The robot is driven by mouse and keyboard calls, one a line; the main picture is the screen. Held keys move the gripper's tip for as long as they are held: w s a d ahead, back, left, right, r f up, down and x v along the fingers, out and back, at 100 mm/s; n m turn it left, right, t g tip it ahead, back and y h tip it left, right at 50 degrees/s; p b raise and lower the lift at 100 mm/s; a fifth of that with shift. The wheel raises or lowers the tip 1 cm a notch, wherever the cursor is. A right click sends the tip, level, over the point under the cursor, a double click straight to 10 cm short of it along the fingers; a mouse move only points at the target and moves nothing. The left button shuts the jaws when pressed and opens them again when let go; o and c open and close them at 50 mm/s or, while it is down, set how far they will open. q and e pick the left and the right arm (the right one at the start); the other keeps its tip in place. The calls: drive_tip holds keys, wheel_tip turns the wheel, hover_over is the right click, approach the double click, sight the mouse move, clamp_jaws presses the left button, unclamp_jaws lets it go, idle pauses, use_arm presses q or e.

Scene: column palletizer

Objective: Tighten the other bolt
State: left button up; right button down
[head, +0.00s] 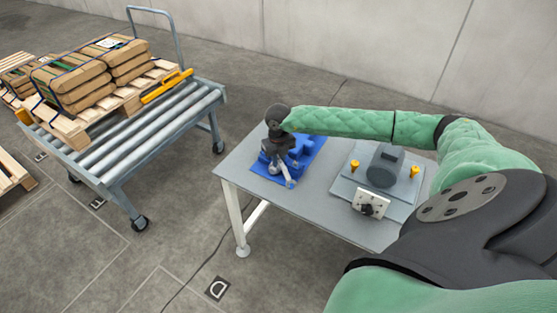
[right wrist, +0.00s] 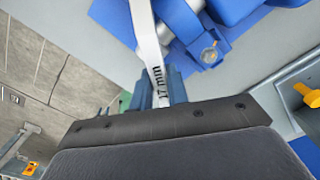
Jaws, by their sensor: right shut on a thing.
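My right gripper (head: 274,152) is over the blue mat at the left of the table, and its fingers (right wrist: 160,92) are shut on a silver wrench (right wrist: 150,42). The wrench handle reads "17 mm". In the head view the wrench (head: 287,178) slants down toward the mat's front edge; I cannot tell whether it touches the mat. Two yellow-headed bolts, a left one (head: 355,165) and a right one (head: 414,170), stand on either side of a dark grey motor (head: 384,165) on a metal plate (head: 345,190). One yellow bolt (right wrist: 309,95) shows at the right wrist view's edge.
Blue fixtures (head: 302,150) stand on the blue mat (head: 315,147) near the gripper. A white box with dark knobs (head: 370,203) is at the plate's front. The grey table (head: 325,190) is bare between mat and plate. A roller cart (head: 150,140) with a loaded pallet stands left.

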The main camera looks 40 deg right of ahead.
idle(0.3)
idle(0.7)
drive_tip(key=shift+f+b, duration=0.95)
drive_tip(key=shift+b, duration=0.4)
idle(1.2)
